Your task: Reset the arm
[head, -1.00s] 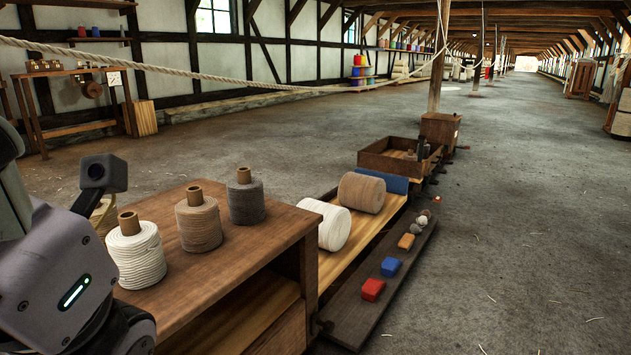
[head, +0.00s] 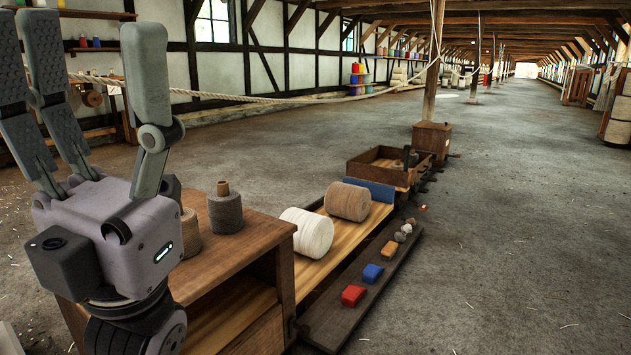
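My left gripper (head: 92,55) stands raised at the left of the head view with its fingers pointing up. The fingers are spread wide apart with nothing between them, so it is open and empty. It is in front of the left part of the wooden bench (head: 262,232) and hides part of it. A grey-brown spool (head: 225,210) stands upright on the bench, to the right of the gripper. A tan spool (head: 190,238) beside it is partly covered by my gripper. My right gripper is out of view.
A white roll (head: 307,233) and a tan roll (head: 347,201) lie beyond the bench. A dark board (head: 335,318) holds red, blue and tan blocks and several small balls. An open crate (head: 365,172) stands farther back. The floor to the right is largely clear.

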